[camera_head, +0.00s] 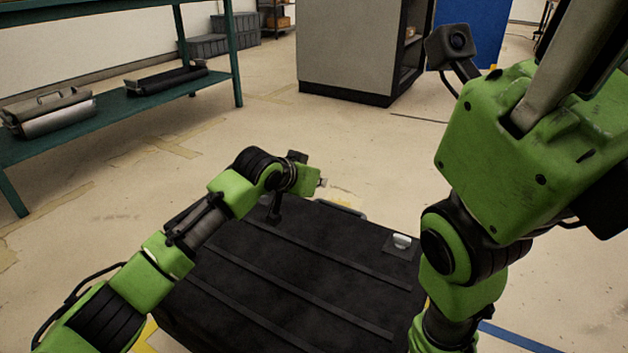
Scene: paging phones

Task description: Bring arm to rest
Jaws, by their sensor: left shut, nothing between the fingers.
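My left arm comes in from the lower left and reaches toward the middle of the view. My left gripper (319,183) is at its end, small and seen from the side, shut with nothing in it. It is above the far edge of a broad black ribbed surface in front of me. My right arm fills the right side, close to the camera and folded upward. Its gripper cannot be made out.
A green shelf table (120,112) with metal and black items stands at the left. A grey cabinet (345,45) stands at the back, with a blue panel (478,28) beside it. Grey bins (215,45) are at the back left. The pale floor between is open.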

